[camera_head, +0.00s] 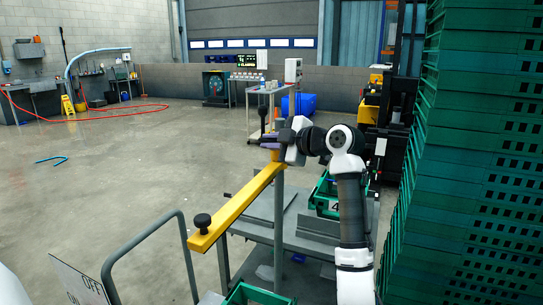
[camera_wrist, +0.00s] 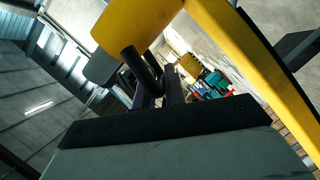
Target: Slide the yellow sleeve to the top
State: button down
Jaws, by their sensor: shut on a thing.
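The yellow sleeve (camera_wrist: 135,22) shows in the wrist view as a yellow cylinder around a grey post (camera_wrist: 101,67). A dark handle (camera_wrist: 140,68) sticks out by it, and my gripper (camera_wrist: 160,92) is shut on this handle. In the head view the sleeve (camera_head: 271,146) is a small yellow-orange part at the far end of a yellow bar, partly hidden by my gripper (camera_head: 277,137). The yellow bar (camera_head: 240,203) runs toward the camera and ends in a black knob (camera_head: 202,221). The grey post (camera_head: 279,215) stands below the far end.
A grey metal cart (camera_head: 305,232) with a green crate (camera_head: 326,196) stands below and right of the bar. A grey tube rail (camera_head: 150,235) is at the front left. Tall stacked green crates (camera_head: 485,150) block the right side. The floor at left is open.

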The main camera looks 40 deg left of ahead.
jog(key=shift+r, duration=0.85)
jog(key=c, duration=1.5)
grip_release()
jog(key=shift+a, duration=0.15)
jog(key=shift+f, duration=0.1)
jog(key=shift+d, duration=0.3)
jog(key=b+v, duration=0.4)
jog(key=v, duration=0.9)
jog(key=shift+d, duration=0.2)
jog(key=shift+s, duration=0.15)
